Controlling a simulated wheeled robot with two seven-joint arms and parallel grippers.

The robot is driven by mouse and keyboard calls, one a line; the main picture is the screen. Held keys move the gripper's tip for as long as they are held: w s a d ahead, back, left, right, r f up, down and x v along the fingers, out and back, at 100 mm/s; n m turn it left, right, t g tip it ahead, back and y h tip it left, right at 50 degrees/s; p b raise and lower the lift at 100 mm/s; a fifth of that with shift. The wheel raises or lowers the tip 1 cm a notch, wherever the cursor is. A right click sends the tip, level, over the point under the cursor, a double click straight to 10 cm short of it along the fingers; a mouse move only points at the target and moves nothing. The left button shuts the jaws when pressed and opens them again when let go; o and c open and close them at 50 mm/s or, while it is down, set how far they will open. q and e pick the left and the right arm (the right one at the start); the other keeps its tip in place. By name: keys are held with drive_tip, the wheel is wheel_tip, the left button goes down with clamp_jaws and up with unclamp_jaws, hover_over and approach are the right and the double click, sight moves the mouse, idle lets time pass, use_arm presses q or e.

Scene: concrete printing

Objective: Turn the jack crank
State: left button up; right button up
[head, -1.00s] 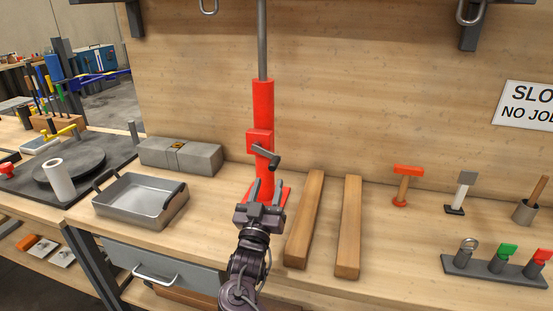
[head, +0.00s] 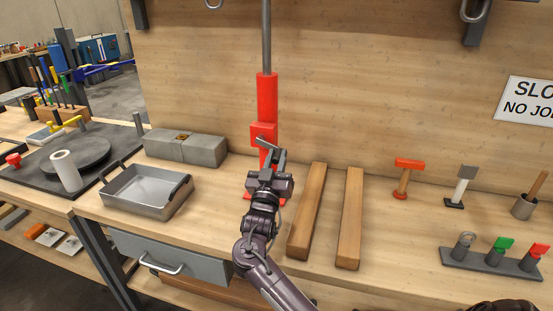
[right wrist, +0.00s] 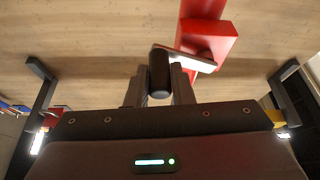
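The red jack (head: 267,98) stands upright against the wooden back panel, with a grey crank (head: 270,145) on its front. My right gripper (head: 268,165) is at the crank and hides the jack's lower part and much of its base. In the right wrist view, the dark crank handle (right wrist: 159,74) lies between the two fingers of my right gripper (right wrist: 159,84). The fingers are very close to its sides; whether they press on it I cannot tell. The crank arm (right wrist: 190,58) runs from the handle to the red housing (right wrist: 208,38). My left gripper is not in view.
A metal pan (head: 146,196) and grey blocks (head: 185,147) lie left of the jack. Two wooden beams (head: 307,210) (head: 350,215) lie close on its right. Further right stand a red-topped tool (head: 405,175) and a rack of clamps (head: 490,262). A drawer (head: 170,258) is below.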

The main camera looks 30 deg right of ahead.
clamp_jaws()
